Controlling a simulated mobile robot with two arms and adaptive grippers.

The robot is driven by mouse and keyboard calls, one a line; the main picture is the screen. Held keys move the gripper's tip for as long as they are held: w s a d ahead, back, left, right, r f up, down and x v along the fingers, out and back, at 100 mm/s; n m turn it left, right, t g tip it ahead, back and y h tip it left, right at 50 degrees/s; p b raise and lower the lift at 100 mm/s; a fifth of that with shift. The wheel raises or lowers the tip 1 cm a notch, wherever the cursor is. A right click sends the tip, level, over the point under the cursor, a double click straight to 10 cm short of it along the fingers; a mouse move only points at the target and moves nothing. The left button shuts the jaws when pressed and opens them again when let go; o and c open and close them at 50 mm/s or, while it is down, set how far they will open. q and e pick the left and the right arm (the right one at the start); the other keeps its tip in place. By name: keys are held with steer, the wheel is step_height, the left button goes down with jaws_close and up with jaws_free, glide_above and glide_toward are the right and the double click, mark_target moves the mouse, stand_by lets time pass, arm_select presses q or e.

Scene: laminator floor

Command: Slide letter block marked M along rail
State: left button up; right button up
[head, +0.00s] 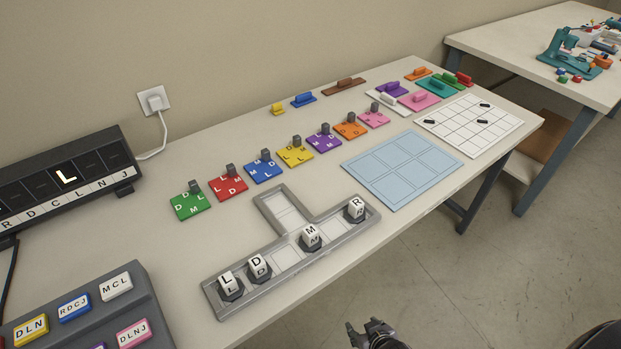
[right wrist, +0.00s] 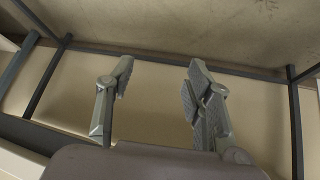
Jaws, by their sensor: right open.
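The white letter block marked M (head: 311,236) stands upright in the grey T-shaped rail (head: 232,308) on the table. It sits close to where the side branch of the rail meets the long track. Block R (head: 355,208) stands at the right end. Blocks D (head: 258,267) and L (head: 229,284) stand close together toward the left end. My right gripper (head: 366,331) is low in the head view, beyond the table's front edge and apart from the blocks. In the right wrist view its fingers (right wrist: 158,85) are spread and empty. My left gripper is not in view.
A display (head: 66,175) lit with L stands at the left, above a grey button panel (head: 145,292). Coloured letter tiles (head: 264,170) lie behind the rail. A blue grid mat (head: 402,168) and a white grid board (head: 470,124) lie to its right. The branch's far end is empty.

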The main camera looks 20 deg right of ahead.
steer(key=s+f+n+g, duration=0.1)
steer(key=s+f+g, duration=0.5)
steer(key=s+f, duration=1.7)
steer(key=s, duration=0.3)
steer(key=shift+d, duration=0.3)
steer(key=shift+f, duration=0.1)
steer(key=shift+c, duration=0.4)
